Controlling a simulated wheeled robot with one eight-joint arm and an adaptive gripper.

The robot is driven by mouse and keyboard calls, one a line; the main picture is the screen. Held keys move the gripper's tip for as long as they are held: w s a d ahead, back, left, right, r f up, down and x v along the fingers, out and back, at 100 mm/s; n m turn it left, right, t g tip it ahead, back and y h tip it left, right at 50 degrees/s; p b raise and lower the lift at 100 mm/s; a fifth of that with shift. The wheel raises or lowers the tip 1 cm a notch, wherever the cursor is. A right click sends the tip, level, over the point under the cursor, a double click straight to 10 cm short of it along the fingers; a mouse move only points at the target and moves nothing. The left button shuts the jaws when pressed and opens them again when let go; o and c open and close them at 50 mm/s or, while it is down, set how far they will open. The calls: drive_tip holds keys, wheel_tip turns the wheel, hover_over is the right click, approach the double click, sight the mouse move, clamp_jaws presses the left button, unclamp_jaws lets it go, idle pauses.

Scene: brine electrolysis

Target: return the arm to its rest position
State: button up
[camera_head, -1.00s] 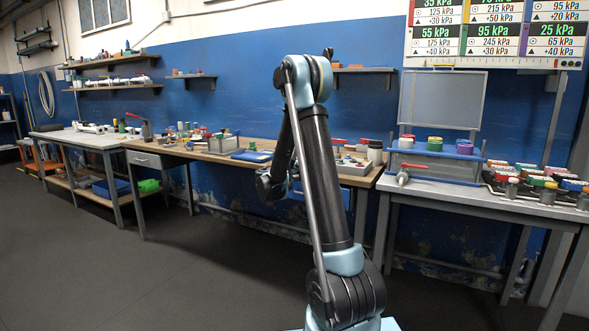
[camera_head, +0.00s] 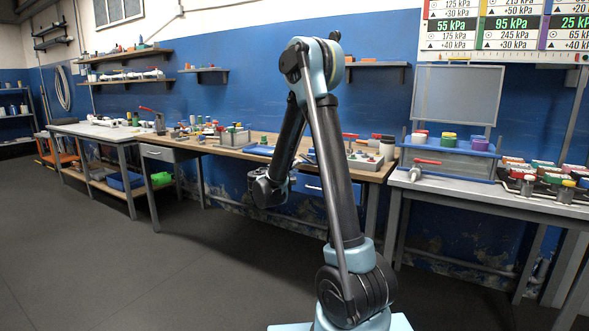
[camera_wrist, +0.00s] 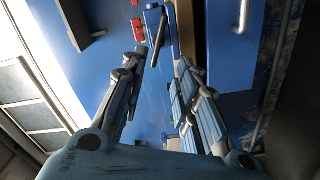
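My arm (camera_head: 338,170) rises in front of the head camera, bends at a high elbow and slopes down to the left. My gripper (camera_head: 268,192) hangs at its lower end, in front of the wooden workbench (camera_head: 226,149); it is small and dark there. In the wrist view my gripper (camera_wrist: 161,58) has its two fingers spread apart, with nothing between them. Behind the fingers is a blue surface with a few blurred red and blue items near the top.
A grey table (camera_head: 480,196) at right carries a blue rack (camera_head: 450,160) and several coloured-top items. A pressure board (camera_head: 505,30) hangs above. Shelves (camera_head: 125,82) line the blue wall. The dark floor (camera_head: 120,270) at left is clear.

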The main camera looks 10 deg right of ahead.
drive_tip(key=s+d+f+m+g+y, duration=0.15)
drive_tip(key=s+d+g, duration=0.25)
drive_tip(key=s+d, duration=0.5)
drive_tip(key=s+d+f+m+g+y, duration=0.1)
drive_tip(key=s+d+m+g, duration=0.3)
drive_tip(key=s, duration=0.9)
drive_tip(key=s+a+f+g+y, duration=0.2)
drive_tip(key=s+f+y, duration=0.2)
drive_tip(key=s, duration=0.9)
drive_tip(key=s+a+f+g+y, duration=0.2)
drive_tip(key=s+f, duration=0.4)
drive_tip(key=s, duration=0.6)
drive_tip(key=shift+s+a+f+y, duration=0.4)
drive_tip(key=shift+a+y, duration=0.3)
drive_tip(key=shift+y, duration=0.35)
drive_tip(key=shift+m, duration=0.25)
drive_tip(key=shift+w+f, duration=0.15)
drive_tip(key=shift+w, duration=0.25)
